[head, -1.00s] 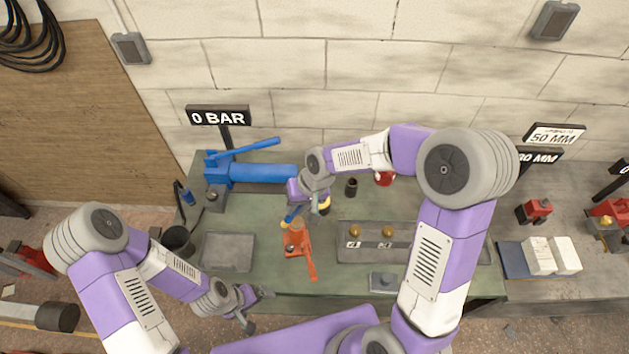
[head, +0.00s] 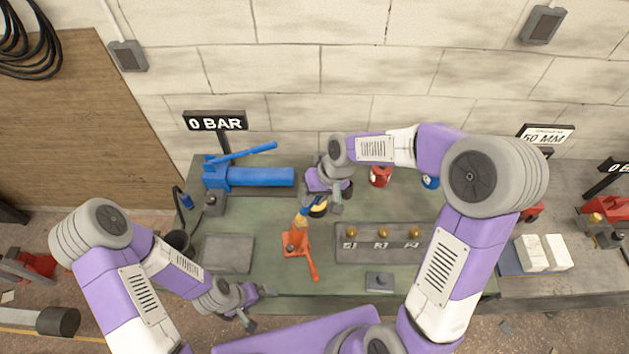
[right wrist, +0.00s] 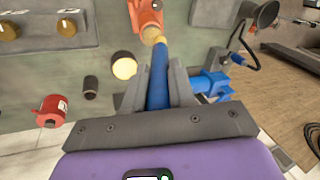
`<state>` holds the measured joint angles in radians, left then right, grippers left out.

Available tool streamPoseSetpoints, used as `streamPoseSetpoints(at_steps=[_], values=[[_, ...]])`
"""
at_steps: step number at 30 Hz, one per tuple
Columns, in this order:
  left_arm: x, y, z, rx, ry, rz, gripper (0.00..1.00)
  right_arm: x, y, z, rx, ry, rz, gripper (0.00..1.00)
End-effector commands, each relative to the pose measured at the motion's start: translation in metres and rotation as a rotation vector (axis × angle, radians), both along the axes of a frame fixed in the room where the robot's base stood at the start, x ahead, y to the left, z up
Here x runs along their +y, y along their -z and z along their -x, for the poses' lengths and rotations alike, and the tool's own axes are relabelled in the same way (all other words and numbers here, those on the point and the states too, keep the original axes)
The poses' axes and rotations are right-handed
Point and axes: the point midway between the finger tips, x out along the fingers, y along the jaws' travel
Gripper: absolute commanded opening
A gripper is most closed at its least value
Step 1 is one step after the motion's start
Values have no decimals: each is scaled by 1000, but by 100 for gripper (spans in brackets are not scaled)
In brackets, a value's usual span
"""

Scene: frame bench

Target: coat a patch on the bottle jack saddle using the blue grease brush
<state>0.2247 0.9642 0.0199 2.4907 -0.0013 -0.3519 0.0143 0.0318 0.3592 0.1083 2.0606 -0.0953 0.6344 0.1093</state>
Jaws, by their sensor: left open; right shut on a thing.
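The orange bottle jack (head: 296,244) stands on the green bench with its handle toward the front edge. Its tan saddle (right wrist: 150,34) shows in the right wrist view. My right gripper (head: 322,201) is shut on the blue grease brush (right wrist: 157,88). The brush's yellowish tip points at the saddle and overlaps its edge in the right wrist view; I cannot tell whether they touch. A round tin with pale yellow contents (right wrist: 124,68) stands beside the brush. My left gripper (head: 257,307) is open and empty by the bench's front edge.
A blue hydraulic cylinder (head: 262,177) lies behind the jack. A grey tray (head: 228,254) is left of the jack, and a panel with brass knobs (head: 366,254) is right. A dark cup (right wrist: 90,87) and red canister (right wrist: 52,109) stand near the tin.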

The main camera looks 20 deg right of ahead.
Motion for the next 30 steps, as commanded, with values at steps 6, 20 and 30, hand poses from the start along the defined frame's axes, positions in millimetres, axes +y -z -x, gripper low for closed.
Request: streamPoseSetpoints(at_steps=[6,20,30], values=[[0,-18,0,0,0,0,100,1,-23,-1,-1,-2,-1,0],[0,-35,0,0,0,0,100,2,-47,-1,1,-4,-1,0],[0,-35,0,0,0,0,100,2,-46,-1,0,-3,-1,0]])
